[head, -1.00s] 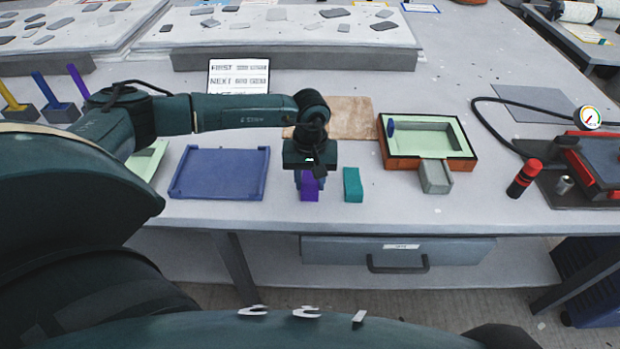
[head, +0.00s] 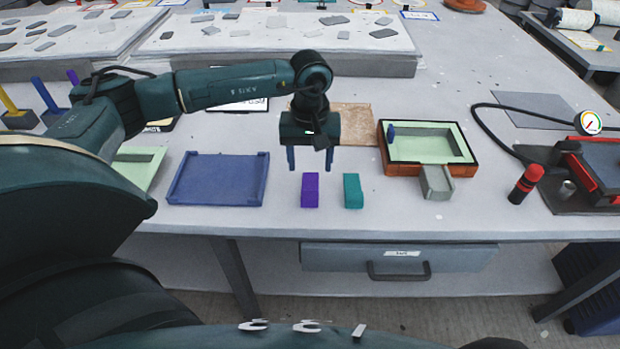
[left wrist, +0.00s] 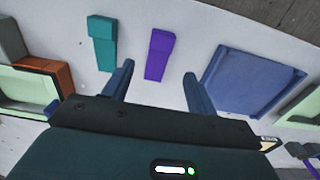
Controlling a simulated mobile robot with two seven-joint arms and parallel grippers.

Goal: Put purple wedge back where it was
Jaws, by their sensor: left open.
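The purple wedge (head: 310,189) lies on the grey table between the blue tray and a teal wedge (head: 352,190). My left gripper (head: 310,162) is open and empty, raised above and behind the purple wedge, apart from it. In the left wrist view the purple wedge (left wrist: 159,54) shows just beyond the open fingers (left wrist: 155,88), with the teal wedge (left wrist: 103,42) to its left. My right gripper is not in view.
The blue tray (head: 217,200) is left of the wedges. An orange mould with a green inside (head: 432,146) and a grey block (head: 436,183) stand to the right. A red and black cylinder (head: 525,182) and a gauge (head: 589,123) are farther right. A drawer (head: 398,261) hangs under the table.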

